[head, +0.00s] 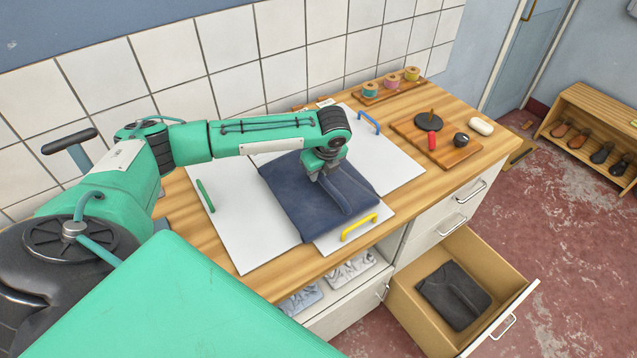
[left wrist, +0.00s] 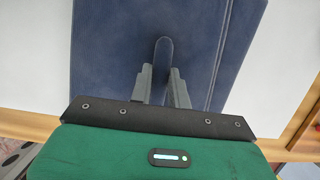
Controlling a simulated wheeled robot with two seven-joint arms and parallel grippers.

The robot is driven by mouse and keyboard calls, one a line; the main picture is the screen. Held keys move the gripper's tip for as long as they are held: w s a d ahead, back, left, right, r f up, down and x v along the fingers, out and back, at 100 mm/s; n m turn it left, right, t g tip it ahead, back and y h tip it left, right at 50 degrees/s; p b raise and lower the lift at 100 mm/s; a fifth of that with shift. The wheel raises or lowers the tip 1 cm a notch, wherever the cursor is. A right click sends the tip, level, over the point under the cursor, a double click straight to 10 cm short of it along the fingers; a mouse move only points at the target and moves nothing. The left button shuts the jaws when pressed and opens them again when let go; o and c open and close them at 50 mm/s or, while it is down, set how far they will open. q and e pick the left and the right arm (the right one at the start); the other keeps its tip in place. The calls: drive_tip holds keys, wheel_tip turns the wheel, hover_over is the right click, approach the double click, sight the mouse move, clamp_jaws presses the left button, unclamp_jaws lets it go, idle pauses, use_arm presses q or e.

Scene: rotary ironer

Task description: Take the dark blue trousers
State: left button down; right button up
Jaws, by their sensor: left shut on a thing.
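The dark blue trousers (head: 288,199) lie folded flat on white panels on the wooden worktop. My left gripper (head: 321,177) reaches down onto them and is shut on a raised fold of the cloth. In the left wrist view, the two grey fingers (left wrist: 163,78) pinch this narrow ridge of the trousers (left wrist: 110,50). The rest of the trousers looks flat on the surface. My right gripper is not in view.
White panels carry green (head: 205,195), blue (head: 370,122) and yellow handles (head: 358,227). A board (head: 464,152) with small tools and thread spools (head: 391,81) are at the right. Below, an open drawer (head: 408,305) holds dark folded cloth (head: 453,295).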

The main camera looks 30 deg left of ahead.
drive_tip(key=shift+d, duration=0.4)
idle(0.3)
use_arm(q)
drive_tip(key=shift+w+r, duration=0.1)
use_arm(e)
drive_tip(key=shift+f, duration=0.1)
